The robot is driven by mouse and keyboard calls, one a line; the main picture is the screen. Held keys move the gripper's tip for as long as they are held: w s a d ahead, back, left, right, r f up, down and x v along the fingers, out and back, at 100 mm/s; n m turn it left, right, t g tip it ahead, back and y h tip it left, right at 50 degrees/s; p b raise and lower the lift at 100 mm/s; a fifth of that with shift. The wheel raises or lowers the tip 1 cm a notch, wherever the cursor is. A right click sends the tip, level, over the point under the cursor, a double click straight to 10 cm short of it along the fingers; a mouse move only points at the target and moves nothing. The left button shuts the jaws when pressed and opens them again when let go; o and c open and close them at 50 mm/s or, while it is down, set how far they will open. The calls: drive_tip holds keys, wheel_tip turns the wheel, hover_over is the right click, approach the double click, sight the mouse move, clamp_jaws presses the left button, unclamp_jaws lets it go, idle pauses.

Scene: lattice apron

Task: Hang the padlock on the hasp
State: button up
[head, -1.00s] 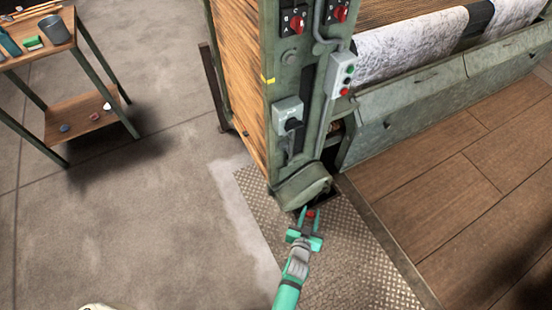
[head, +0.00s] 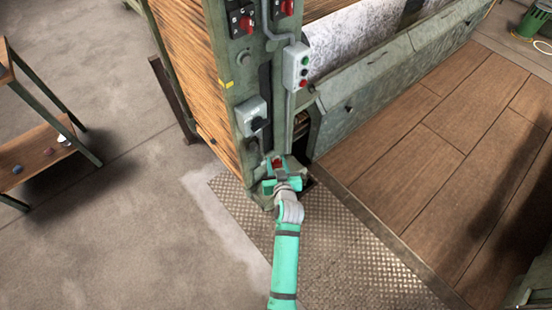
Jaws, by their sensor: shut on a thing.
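My gripper (head: 279,173), teal with a grey wrist, is in front of the foot of the green machine column. It is shut on a small red padlock (head: 277,163), which shows just beyond the fingers. The fingers and wrist hide part of the padlock, and its shackle cannot be made out. A grey box with a black handle (head: 257,123) is on the column above the gripper, apart from the padlock. I cannot make out which fitting is the hasp.
Red switches (head: 246,22) and a push-button box (head: 297,66) are higher on the column. A tread plate (head: 330,250) lies below my arm. A small wooden-shelved table (head: 35,160) stands at the left; the grey floor between is clear.

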drive_tip(key=shift+w+d+r, duration=0.1)
drive_tip(key=shift+w+r, duration=0.3)
drive_tip(key=shift+r, duration=0.45)
drive_tip(key=w+a, duration=0.4)
drive_tip(key=w, duration=0.1)
drive_tip(key=shift+w, duration=0.25)
drive_tip(key=shift+w+a, duration=1.1)
drive_tip(key=shift+w, duration=0.3)
idle(1.6)
drive_tip(key=shift+w+a+f, duration=0.1)
drive_tip(key=shift+w+f, duration=0.05)
drive_tip(key=shift+f, duration=0.35)
idle(0.8)
idle(0.5)
drive_tip(key=o, duration=1.2)
drive_tip(key=v, duration=1.1)
